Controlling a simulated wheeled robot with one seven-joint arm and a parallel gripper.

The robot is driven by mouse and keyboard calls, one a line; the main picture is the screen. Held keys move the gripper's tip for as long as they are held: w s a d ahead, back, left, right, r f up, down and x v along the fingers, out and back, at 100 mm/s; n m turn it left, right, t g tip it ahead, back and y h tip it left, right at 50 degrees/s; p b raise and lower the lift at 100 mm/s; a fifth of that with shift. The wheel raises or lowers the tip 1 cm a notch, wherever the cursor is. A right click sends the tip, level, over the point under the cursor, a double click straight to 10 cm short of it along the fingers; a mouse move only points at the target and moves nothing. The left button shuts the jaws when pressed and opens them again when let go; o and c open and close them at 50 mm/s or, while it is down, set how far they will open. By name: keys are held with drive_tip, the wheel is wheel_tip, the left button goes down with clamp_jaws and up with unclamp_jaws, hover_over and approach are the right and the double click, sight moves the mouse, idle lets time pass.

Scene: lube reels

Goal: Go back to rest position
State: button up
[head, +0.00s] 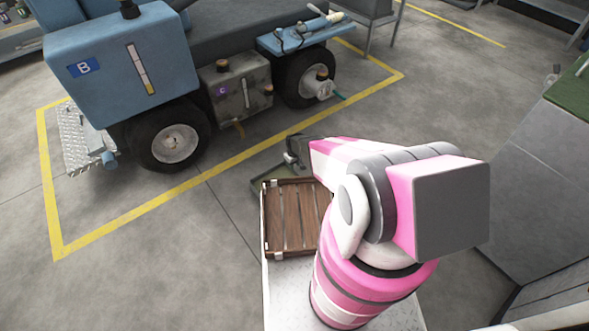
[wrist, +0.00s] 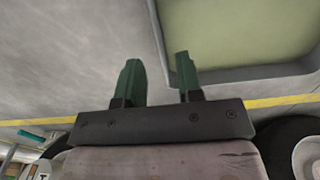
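My gripper (wrist: 158,60) shows in the wrist view with two dark green fingers set apart and nothing between them, so it is open and empty. In the head view my pink and grey arm is folded over the front of my base.
A blue vehicle (head: 125,60) with black wheels (head: 172,142) stands ahead inside a yellow floor line (head: 150,215). A grey box marked C (head: 238,88) sits between its wheels. A grey cabinet (head: 530,165) stands at the right. The floor at the left is clear.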

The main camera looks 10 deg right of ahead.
drive_tip(key=shift+r, duration=1.1)
drive_tip(key=s+d+r+m, duration=0.2)
drive_tip(key=s+r, duration=0.3)
drive_tip(key=r, duration=0.9)
drive_tip(key=s+d+r+m, duration=0.2)
drive_tip(key=s+d+r, duration=0.2)
drive_tip(key=r, duration=1)
drive_tip(key=s+d+r+m, duration=0.2)
drive_tip(key=s+r, duration=0.5)
drive_tip(key=r, duration=0.7)
drive_tip(key=shift+d+r, duration=0.2)
drive_tip(key=shift+d, duration=0.6)
drive_tip(key=shift+s, duration=0.1)
